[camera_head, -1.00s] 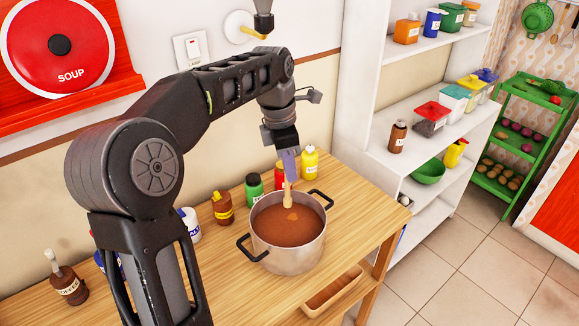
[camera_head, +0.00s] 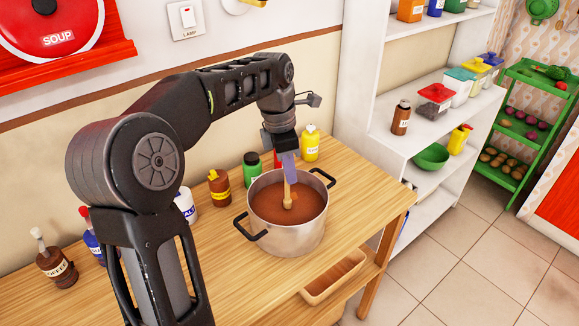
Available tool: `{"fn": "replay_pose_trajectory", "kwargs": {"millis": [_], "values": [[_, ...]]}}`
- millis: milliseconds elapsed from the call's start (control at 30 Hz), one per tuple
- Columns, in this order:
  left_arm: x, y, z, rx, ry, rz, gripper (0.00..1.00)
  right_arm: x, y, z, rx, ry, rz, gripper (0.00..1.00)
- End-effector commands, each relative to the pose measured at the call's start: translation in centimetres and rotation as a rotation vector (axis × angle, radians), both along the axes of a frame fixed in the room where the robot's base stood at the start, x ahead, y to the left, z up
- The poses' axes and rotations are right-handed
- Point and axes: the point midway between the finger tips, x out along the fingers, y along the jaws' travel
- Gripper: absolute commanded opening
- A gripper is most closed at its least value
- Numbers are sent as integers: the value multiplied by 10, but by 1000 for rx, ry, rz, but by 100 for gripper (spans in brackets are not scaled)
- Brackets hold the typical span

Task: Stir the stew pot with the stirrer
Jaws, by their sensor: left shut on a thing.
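The stew pot (camera_head: 290,238) is a steel pot with two dark handles, standing upright on the wooden table and holding brown stew (camera_head: 305,205). The stirrer (camera_head: 287,190) is a light wooden stick, roughly upright, with its lower end in the stew left of the middle. My left gripper (camera_head: 288,165) is above the pot, pointing down and shut on the stirrer's upper part. The stirrer's tip is hidden in the stew. My right gripper is not in view.
The wooden table (camera_head: 372,205) has bottles along its back: a green one (camera_head: 252,166), a yellow one (camera_head: 310,145) and a brown one (camera_head: 219,187). A white shelf (camera_head: 385,150) stands to the right. The table is clear right of the pot.

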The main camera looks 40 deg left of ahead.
Motion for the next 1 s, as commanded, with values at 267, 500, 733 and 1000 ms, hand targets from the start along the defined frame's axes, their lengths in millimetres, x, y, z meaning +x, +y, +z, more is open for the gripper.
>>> {"fn": "replay_pose_trajectory", "kwargs": {"millis": [267,500,733,1000], "values": [[0,0,-28,1,1,0,0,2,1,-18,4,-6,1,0],[0,0,-48,1,-1,-1,0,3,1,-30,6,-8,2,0],[0,0,-63,1,1,-1,0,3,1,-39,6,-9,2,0],[0,0,-67,1,-1,-1,0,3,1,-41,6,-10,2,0]]}}
